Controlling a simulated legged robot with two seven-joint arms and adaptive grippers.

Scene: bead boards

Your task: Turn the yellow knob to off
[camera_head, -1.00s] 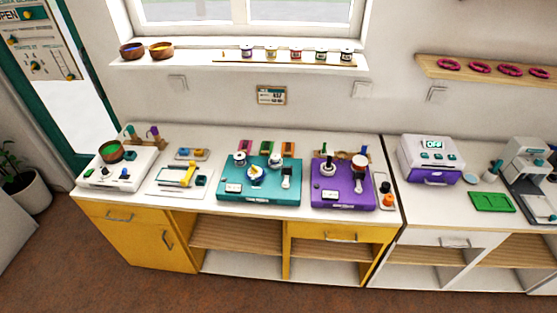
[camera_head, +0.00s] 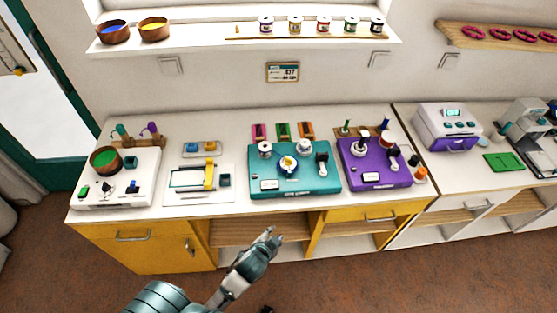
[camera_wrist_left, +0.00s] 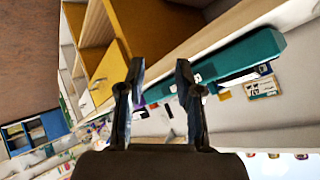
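The yellow knob (camera_head: 287,163) sits on a pale round dial in the middle of the teal board (camera_head: 262,187) on the counter. Its pointer direction is too small to read. My left gripper (camera_head: 274,238) is in front of the counter, below and slightly left of the knob, apart from the board. In the left wrist view my left gripper (camera_wrist_left: 160,68) has its two fingers spread with nothing between them. The teal board's side (camera_wrist_left: 250,57) shows beyond them; the knob cannot be made out there. My right gripper is not seen.
A white tray with a yellow bar (camera_head: 210,176) stands left of the teal board, and a purple board (camera_head: 375,178) stands close on its right. A white box with a bowl (camera_head: 118,186) is at far left. Open shelves and yellow drawers (camera_head: 360,213) lie below the counter.

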